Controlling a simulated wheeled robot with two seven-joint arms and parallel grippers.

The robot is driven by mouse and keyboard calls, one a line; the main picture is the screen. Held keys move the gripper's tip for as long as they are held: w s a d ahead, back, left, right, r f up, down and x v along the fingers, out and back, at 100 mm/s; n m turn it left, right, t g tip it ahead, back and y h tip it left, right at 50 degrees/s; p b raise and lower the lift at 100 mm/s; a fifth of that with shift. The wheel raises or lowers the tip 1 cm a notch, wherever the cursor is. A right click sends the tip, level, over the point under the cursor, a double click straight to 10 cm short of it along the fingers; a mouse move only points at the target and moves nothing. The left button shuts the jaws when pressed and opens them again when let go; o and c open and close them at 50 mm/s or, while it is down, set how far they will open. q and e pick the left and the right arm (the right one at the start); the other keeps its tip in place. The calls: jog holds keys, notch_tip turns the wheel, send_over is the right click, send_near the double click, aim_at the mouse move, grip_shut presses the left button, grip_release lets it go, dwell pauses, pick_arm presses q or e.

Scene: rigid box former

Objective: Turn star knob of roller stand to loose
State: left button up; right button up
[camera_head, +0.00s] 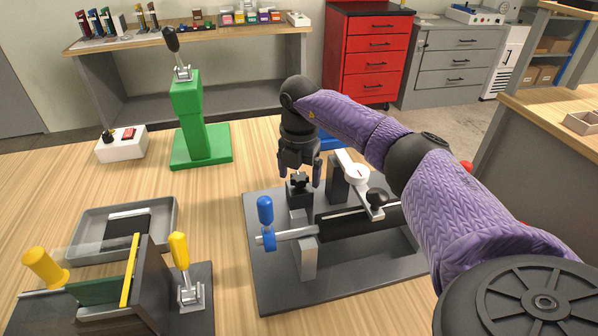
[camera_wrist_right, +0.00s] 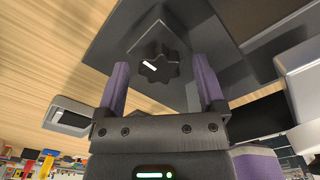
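The black star knob (camera_head: 299,181) sits on top of a dark block of the roller stand, whose grey base plate (camera_head: 345,284) lies on the wooden table. In the right wrist view the star knob (camera_wrist_right: 157,66) shows its lobes and a white mark on its left part. My right gripper (camera_head: 300,170) points down just above the knob. In the wrist view my right gripper (camera_wrist_right: 161,66) is open, with its purple fingers on either side of the knob and a visible gap on each side. My left gripper is not in view.
On the stand are a blue-handled crank (camera_head: 265,211), a black roller (camera_head: 350,222) and a white lever (camera_head: 357,175) close to my right arm. A green press (camera_head: 194,125), a grey tray (camera_head: 90,222) and a yellow-handled fixture (camera_head: 180,250) stand to the left.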

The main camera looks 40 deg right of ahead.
grip_shut()
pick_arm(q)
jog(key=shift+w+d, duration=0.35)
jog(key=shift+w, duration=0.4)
